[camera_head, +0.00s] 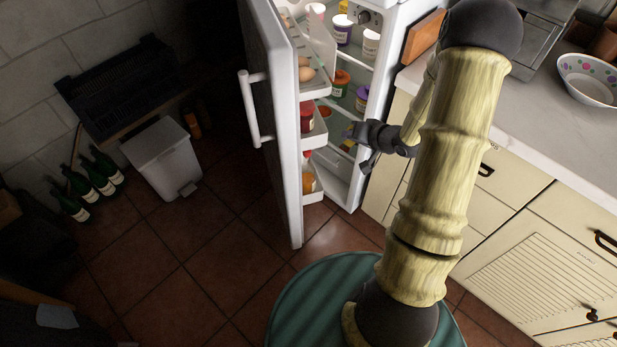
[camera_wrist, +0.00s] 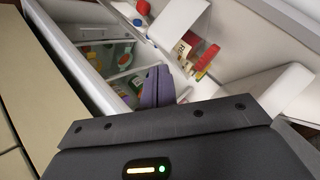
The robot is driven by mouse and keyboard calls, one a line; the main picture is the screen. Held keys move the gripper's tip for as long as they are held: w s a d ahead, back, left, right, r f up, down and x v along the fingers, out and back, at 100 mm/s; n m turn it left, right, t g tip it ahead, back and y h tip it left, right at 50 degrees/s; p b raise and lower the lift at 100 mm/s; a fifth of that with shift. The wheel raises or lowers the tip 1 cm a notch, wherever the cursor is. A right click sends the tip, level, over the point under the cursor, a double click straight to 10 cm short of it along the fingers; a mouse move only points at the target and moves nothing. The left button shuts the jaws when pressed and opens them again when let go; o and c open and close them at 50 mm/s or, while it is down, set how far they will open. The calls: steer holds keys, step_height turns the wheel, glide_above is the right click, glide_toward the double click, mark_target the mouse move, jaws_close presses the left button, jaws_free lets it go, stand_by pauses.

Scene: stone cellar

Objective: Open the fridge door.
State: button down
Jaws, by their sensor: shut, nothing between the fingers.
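The fridge (camera_head: 372,110) stands with its door (camera_head: 272,110) swung wide open to the left in the head view. The white door handle (camera_head: 254,108) is on the door's outer face, away from my gripper. My gripper (camera_head: 356,136) is shut and empty in the opening between the door and the fridge body. In the wrist view my gripper's fingers (camera_wrist: 157,88) are together, in front of the fridge interior (camera_wrist: 105,55). The door's inner side with its shelves (camera_wrist: 278,88) lies to the right there. I cannot tell whether the gripper touches anything.
Jars and eggs stand on the fridge and door shelves. Cream cabinets (camera_head: 530,245) and a worktop (camera_head: 530,125) with a spotted bowl (camera_head: 590,80) are to the right. A pedal bin (camera_head: 162,160) and green bottles (camera_head: 92,180) stand left, with bare tiled floor before the door.

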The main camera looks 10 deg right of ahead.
steer(key=s+f+m+t+y+b, duration=0.1)
steer(key=s+f+m+y+b, duration=0.1)
steer(key=s+f+y+b, duration=0.1)
steer(key=s+f+m+t+y+b, duration=0.1)
steer(key=s+f+m+y+b, duration=0.1)
steer(key=f, duration=0.5)
steer(key=s+y+b, duration=0.1)
steer(key=y+b, duration=0.1)
steer(key=y, duration=0.1)
steer(key=shift+f+y, duration=0.35)
steer(key=shift+y, duration=0.05)
steer(key=shift+a, duration=0.15)
steer(key=s+a+b+x, duration=0.1)
steer(key=s+b+x, duration=0.1)
steer(key=x, duration=1)
steer(key=shift+w+a, duration=0.15)
steer(key=shift+a, duration=0.4)
